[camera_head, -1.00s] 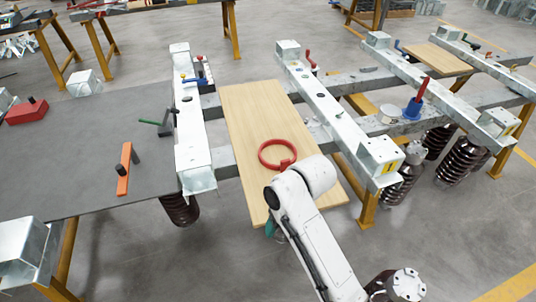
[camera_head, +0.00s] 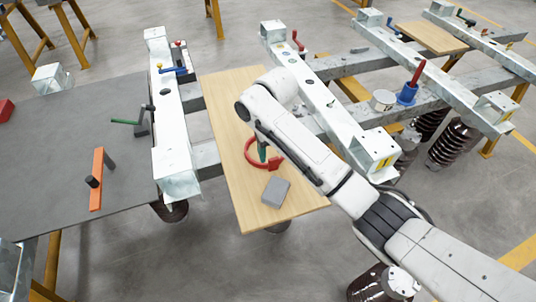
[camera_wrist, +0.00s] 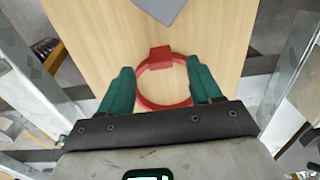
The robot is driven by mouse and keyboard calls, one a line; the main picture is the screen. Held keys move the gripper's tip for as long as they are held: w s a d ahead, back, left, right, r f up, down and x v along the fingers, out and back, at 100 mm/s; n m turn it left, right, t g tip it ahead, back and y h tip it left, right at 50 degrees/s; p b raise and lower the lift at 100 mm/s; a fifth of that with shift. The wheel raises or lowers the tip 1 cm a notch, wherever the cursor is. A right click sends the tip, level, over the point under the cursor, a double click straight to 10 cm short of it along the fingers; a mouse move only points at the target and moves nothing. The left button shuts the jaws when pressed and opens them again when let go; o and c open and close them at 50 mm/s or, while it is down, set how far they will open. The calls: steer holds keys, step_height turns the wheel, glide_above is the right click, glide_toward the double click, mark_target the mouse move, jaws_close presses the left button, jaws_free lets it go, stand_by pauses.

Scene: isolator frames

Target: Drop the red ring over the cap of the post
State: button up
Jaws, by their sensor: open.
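The red ring (camera_head: 249,158), with a square tab, lies on a light wooden board (camera_head: 225,110). It also shows in the wrist view (camera_wrist: 160,55). My gripper (camera_head: 262,152) is over the ring, its forearm hiding part of the board. In the wrist view my gripper (camera_wrist: 160,66) is open, its green fingers on either side of the ring. Whether they touch it I cannot tell. An upright red piece on a blue base (camera_head: 407,93) stands on a rail at the right; whether this is the post with the cap I cannot tell.
A grey block (camera_head: 276,191) lies on the board near the ring. Metal beams (camera_head: 168,115) flank the board. A white cylinder (camera_head: 382,100) stands beside the blue base. A dark table (camera_head: 60,150) at the left holds an orange bar (camera_head: 96,180).

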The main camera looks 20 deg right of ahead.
mark_target(274, 159)
steer(key=shift+w+f, duration=0.15)
steer(key=shift+f, duration=2.7)
steer(key=c, duration=1.1)
